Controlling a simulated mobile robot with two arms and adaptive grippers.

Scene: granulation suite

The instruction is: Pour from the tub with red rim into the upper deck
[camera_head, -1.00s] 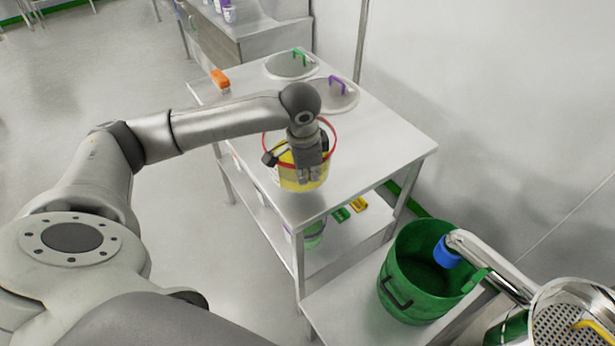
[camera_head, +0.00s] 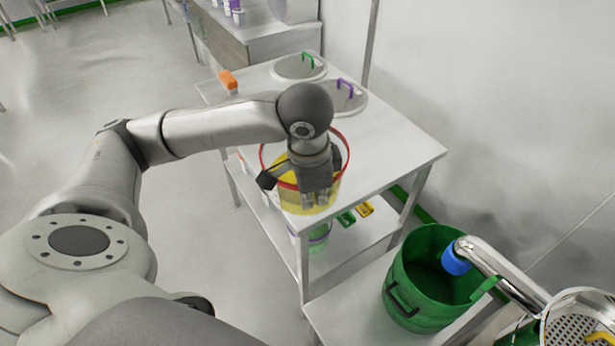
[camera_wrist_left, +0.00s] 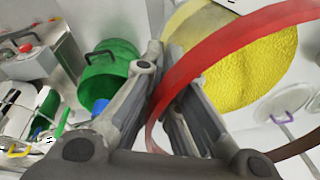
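The tub with the red rim (camera_head: 343,150) holds yellow powder and hangs over the table's near end, apparently raised above it. My left gripper (camera_head: 318,200) reaches down over its near side and is shut on its rim and wall. The wrist view shows the fingers (camera_wrist_left: 164,52) pinching the wall, with the red rim (camera_wrist_left: 235,42) crossing them and yellow powder (camera_wrist_left: 250,65) inside. The perforated round deck (camera_head: 572,328), which looks like the upper deck, is partly cut off at bottom right and has a yellow handle. My right gripper is out of view.
The steel table (camera_head: 395,150) carries a green-handled lid (camera_head: 298,68), a purple-handled lid (camera_head: 345,98) and an orange item (camera_head: 228,80). A green bin (camera_head: 430,300) stands below a metal spout with a blue end (camera_head: 456,260), between table and deck.

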